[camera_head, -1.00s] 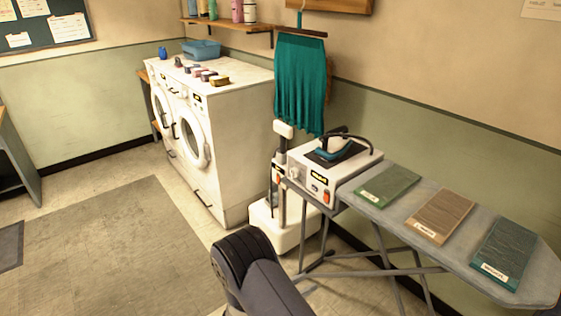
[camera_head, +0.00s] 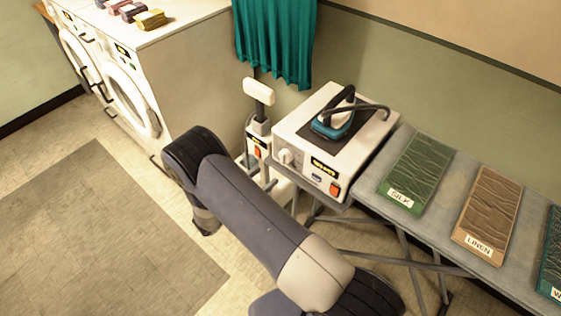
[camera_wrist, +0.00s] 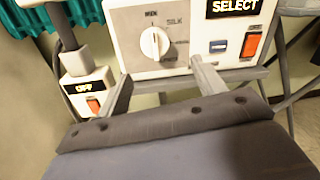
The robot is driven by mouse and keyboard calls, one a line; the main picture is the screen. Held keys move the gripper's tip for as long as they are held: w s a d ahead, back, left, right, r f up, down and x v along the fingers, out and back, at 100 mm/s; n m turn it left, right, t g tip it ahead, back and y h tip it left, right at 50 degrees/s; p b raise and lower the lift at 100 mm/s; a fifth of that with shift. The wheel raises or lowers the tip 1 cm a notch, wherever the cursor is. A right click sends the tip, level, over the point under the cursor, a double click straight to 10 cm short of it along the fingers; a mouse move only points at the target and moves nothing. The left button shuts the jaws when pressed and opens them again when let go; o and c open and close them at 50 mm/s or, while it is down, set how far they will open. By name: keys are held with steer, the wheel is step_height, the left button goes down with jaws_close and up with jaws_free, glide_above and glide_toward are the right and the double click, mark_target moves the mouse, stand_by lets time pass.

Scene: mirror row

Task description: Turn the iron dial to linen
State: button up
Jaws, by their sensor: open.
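The iron station (camera_head: 310,120) is a white box at the left end of the ironing board. Its white dial (camera_head: 286,156) is on the front face, and it also shows in the wrist view (camera_wrist: 155,43). The dial's ridge stands about upright; which end points is unclear. SILK reads at its upper right; the label above is partly legible, perhaps LINEN. The display (camera_wrist: 233,6) reads SELECT. My gripper (camera_wrist: 164,84) is open and empty, its fingers apart below the dial and not around it. The iron (camera_head: 333,122) rests on top of the box.
A blue button (camera_wrist: 219,46) and an orange switch (camera_wrist: 251,44) sit right of the dial. A white unit (camera_wrist: 88,90) reading OFF stands close at left. Fabric swatches lie on the ironing board (camera_head: 440,218). Washers (camera_head: 180,90) stand left; the floor at left is clear.

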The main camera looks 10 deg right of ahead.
mark_target(285, 157)
steer(key=p+x, duration=0.2)
steer(key=x, duration=0.7)
steer(key=shift+w+a, duration=0.25)
steer(key=shift+w, duration=0.1)
steer(key=shift+c, duration=0.5)
steer(key=c, duration=0.9)
